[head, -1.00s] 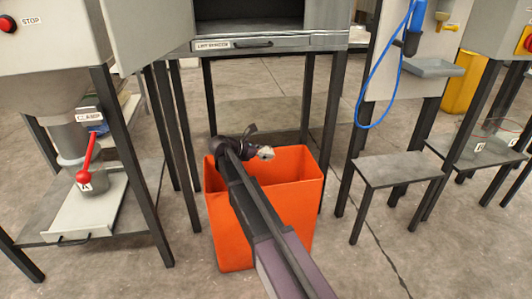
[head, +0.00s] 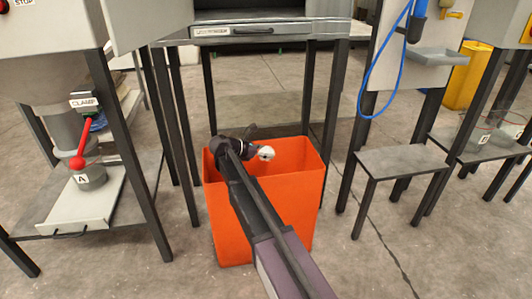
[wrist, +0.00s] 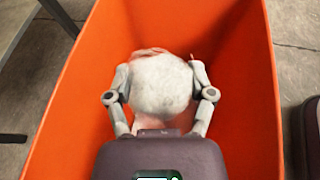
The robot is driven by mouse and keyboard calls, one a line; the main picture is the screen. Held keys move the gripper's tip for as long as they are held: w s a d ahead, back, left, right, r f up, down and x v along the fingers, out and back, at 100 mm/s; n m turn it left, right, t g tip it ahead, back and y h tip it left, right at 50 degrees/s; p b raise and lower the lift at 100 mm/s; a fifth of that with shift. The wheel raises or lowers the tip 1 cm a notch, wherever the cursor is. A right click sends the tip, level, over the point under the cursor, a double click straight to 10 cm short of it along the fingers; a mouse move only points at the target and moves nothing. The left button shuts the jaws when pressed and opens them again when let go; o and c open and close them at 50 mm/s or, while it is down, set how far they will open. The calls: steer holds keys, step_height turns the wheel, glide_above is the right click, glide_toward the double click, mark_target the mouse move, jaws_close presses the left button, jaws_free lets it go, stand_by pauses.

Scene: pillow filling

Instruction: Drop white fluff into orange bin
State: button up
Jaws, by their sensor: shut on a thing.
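The white fluff (wrist: 161,84) is a round, pale clump between the fingers of my gripper (wrist: 160,92) in the wrist view. My gripper is shut on it, one finger on each side. The orange bin (wrist: 240,95) surrounds the gripper and fluff in the wrist view, its inner walls on both sides. In the head view the orange bin (head: 228,225) stands on the floor, and my gripper (head: 266,153) is over its opening. Only a small pale bit shows there at the gripper's end; my arm covers part of the bin.
A grey cabinet with a drawer (head: 255,31) stands on dark legs behind the bin. A machine with a red clamp lever (head: 84,145) is at left. A low grey table (head: 402,159) is at right. Bare concrete floor lies around the bin.

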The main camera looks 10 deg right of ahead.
steer(key=o, duration=0.9)
steer(key=shift+c, duration=0.2)
steer(key=shift+r, duration=0.15)
